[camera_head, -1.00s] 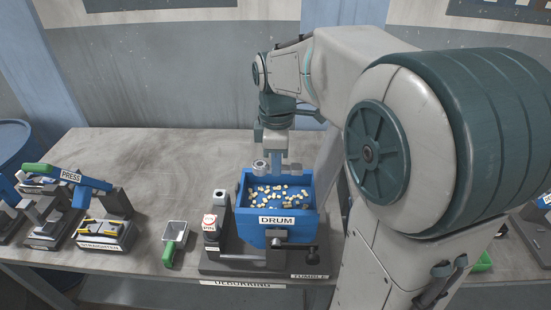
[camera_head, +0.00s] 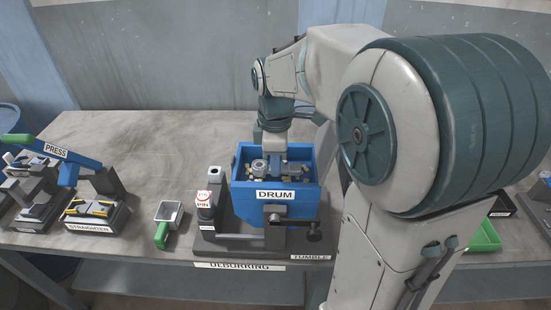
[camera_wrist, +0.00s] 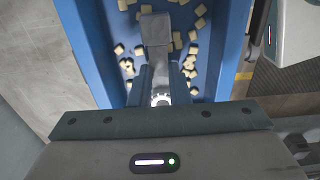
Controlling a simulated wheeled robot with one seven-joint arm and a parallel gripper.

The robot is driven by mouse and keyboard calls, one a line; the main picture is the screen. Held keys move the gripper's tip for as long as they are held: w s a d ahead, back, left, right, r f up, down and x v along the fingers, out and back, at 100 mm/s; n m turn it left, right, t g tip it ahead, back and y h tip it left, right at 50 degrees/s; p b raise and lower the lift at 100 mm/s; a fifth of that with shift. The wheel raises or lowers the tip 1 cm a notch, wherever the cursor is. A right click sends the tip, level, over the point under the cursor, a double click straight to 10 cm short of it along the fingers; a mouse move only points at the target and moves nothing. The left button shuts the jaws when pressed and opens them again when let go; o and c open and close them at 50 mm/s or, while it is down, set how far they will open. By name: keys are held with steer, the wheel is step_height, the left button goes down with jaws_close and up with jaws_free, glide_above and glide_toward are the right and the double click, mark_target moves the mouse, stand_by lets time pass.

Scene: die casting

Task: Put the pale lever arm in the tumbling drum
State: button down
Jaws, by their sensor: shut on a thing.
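The blue tumbling drum (camera_head: 275,208), labelled DRUM, stands open-topped on its dark base on the bench. My gripper (camera_head: 277,166) is down inside the drum opening, shut on the pale lever arm (camera_head: 260,166). The lever arm's round grey end shows at the left of the jaws, below the drum's rim. In the wrist view my gripper (camera_wrist: 160,85) is over the drum's inside, with a small bright part of the lever arm (camera_wrist: 160,98) between the fingers.
A red-topped PIN post (camera_head: 204,203) and a green-handled scoop (camera_head: 167,219) stand left of the drum. The straightener (camera_head: 95,213) and blue-armed press (camera_head: 60,160) are further left. A green tray (camera_head: 486,236) lies right. Bare bench lies behind the scoop.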

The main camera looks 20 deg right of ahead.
steer(key=c, duration=1.3)
jaws_free()
